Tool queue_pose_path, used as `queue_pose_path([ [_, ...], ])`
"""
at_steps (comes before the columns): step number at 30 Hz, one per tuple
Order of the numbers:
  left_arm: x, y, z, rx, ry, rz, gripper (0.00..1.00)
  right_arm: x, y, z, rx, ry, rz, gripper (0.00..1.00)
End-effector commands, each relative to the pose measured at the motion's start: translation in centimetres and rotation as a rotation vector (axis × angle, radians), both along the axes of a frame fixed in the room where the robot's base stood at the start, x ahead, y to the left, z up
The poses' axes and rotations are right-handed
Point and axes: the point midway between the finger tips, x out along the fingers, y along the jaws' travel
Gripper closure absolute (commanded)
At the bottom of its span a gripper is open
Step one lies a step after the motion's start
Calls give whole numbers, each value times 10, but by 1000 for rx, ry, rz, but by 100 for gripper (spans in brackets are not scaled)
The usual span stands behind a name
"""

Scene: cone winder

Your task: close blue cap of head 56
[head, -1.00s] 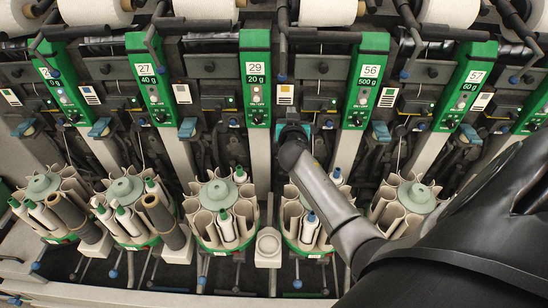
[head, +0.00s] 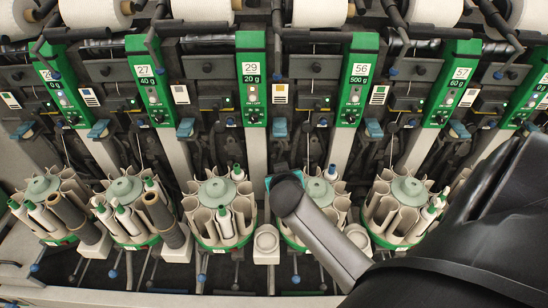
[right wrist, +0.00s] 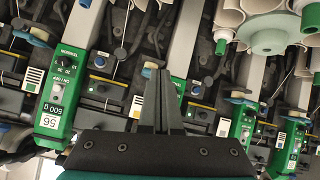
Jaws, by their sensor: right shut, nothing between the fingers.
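The head 56 panel (head: 355,85) is green, reads 500 g and stands right of centre in the head view. It appears upside down at the left in the right wrist view (right wrist: 58,98). Blue caps flank it: a left one (head: 280,127) and a right one (head: 373,128). I cannot tell which belongs to head 56, nor whether either is fully closed. My right gripper (right wrist: 160,73) has its dark fingers together, with nothing between them. In the head view the wrist hides most of it, above the magazine below head 56, lower than the caps. My left gripper is out of view.
Round magazines (head: 220,195) with bobbins and tubes line the front, one (head: 318,190) partly behind my right arm. Neighbouring panels 29 (head: 252,80) and 57 (head: 455,85) stand either side. White yarn cones (head: 320,12) hang along the top.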

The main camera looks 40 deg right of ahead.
Motion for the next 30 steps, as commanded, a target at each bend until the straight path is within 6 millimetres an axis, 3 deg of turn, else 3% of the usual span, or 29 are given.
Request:
queue_pose_path([
  [21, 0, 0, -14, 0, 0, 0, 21, -88, 92, -73, 120, 356, 246, 100],
  [30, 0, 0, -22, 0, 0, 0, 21, -114, 118, -103, 159, 455, 337, 100],
])
